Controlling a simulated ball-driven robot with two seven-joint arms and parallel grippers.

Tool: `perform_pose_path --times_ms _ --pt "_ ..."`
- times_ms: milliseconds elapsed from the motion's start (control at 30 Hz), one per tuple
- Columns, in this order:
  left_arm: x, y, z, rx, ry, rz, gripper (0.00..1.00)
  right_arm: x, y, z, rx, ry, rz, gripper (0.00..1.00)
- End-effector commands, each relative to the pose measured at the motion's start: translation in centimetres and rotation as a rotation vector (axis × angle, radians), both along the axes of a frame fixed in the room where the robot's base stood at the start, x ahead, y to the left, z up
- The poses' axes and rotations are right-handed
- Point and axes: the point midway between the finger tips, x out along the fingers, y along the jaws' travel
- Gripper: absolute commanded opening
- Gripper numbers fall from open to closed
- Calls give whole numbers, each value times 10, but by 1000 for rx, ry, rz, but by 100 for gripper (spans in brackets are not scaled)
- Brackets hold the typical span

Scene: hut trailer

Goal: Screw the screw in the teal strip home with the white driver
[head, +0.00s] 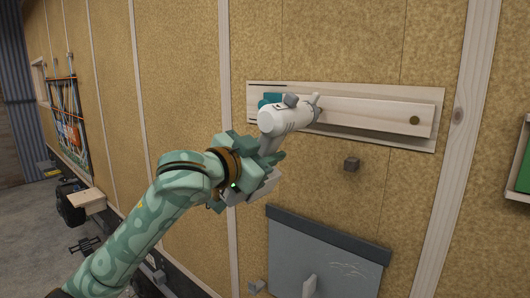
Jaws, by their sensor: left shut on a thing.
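My left gripper (262,165) is shut on the white driver (284,117), around its handle. The driver is held up in front of a pale wooden board on the wall, its nose pointing right and toward the wall. A small teal patch (269,98) shows just behind the driver's upper left; I cannot tell whether it is the teal strip or part of the driver. The screw is not visible, and the driver covers the area around it. I cannot tell whether the driver's tip touches anything. My right gripper is not in view.
The wooden board (375,143) carries a lighter wooden rail (370,114) with a dark round stud (414,120) at its right end. A dark square peg (351,164) juts from the wall below. A grey panel (325,252) hangs lower. A green-faced box (523,165) is at the right edge.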

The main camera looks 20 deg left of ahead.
Motion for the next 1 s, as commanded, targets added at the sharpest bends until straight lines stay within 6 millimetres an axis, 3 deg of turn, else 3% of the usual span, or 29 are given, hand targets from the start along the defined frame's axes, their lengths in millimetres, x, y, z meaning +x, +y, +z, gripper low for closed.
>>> perform_pose_path --times_ms 1000 --pt "8 -3 2 -3 -5 -1 0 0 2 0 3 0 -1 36"
